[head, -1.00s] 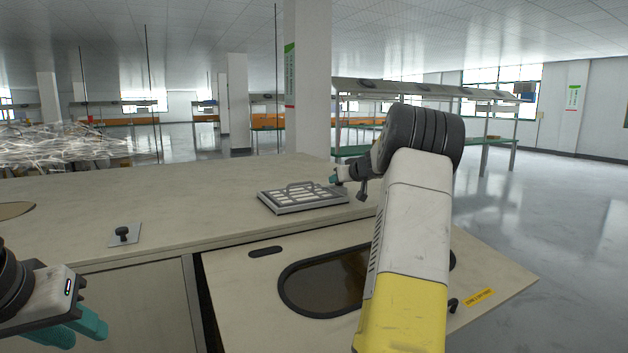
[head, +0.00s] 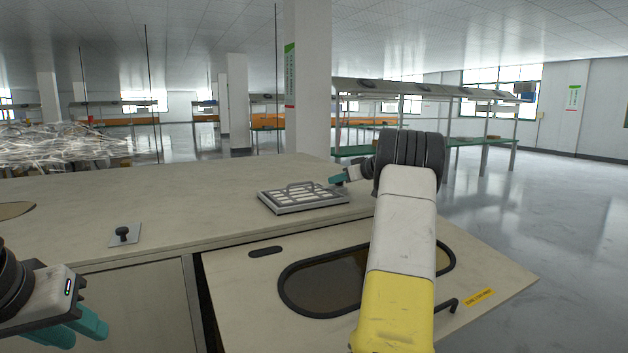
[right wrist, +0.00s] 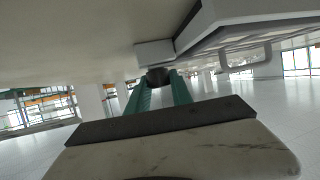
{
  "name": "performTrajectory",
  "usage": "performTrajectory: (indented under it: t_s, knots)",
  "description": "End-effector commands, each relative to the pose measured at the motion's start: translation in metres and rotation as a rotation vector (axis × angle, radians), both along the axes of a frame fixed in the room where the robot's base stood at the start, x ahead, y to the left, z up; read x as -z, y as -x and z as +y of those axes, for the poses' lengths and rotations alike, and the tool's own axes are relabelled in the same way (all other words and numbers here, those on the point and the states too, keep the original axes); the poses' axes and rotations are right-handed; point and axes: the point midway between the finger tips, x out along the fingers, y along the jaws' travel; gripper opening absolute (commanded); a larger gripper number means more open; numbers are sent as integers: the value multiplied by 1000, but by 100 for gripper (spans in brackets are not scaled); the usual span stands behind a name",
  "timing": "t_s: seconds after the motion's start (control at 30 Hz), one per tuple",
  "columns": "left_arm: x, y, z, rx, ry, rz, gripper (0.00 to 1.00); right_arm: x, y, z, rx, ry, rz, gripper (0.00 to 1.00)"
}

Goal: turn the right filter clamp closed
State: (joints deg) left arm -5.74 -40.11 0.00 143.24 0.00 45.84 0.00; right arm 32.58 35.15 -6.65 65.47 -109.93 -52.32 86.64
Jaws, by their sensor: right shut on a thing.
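The filter (head: 303,197) is a grey slatted metal frame with a loop handle, lying on the countertop. My right gripper (head: 338,180) is at its far right corner, its teal fingertips low over the counter. In the right wrist view the right gripper (right wrist: 160,92) is shut on a small dark knob, the right filter clamp (right wrist: 158,76), beside a grey block at the filter's frame. Most of the clamp is hidden by the fingers, and its turn angle cannot be told. My left gripper (head: 88,328) hangs at the lower left, fingers apart and empty.
A black knob on a small metal plate (head: 123,235) stands on the counter at left. A lower panel (head: 235,285) with a dark-rimmed oval window and a yellow label lies in front, under my right arm. The countertop (head: 200,200) between knob and filter is clear.

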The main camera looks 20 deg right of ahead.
Motion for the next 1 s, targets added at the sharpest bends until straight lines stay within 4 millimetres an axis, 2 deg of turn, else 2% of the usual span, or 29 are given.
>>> performTrajectory:
  t_s: [0.1, 0.13, 0.2, 0.23, 0.6, 1.0]
  knots:
    - [0, 0, 0, 0, 0, 0, 30, -2, -1, 0, 1, -1, -4, 0]
    - [0, 0, 0, 0, 0, 0, 30, -2, -1, 0, 2, -1, -4, 32]
    - [0, 0, 0, 0, 0, 0, 30, -2, -1, 0, 1, -1, -4, 46]
    - [0, 0, 0, 0, 0, 0, 30, -2, -1, 0, 1, -1, -3, 48]
    - [0, 0, 0, 0, 0, 0, 30, -3, 4, -2, 2, 0, -1, 48]
    - [0, 0, 0, 0, 0, 0, 30, -26, 58, -20, 3, 0, -2, 48]
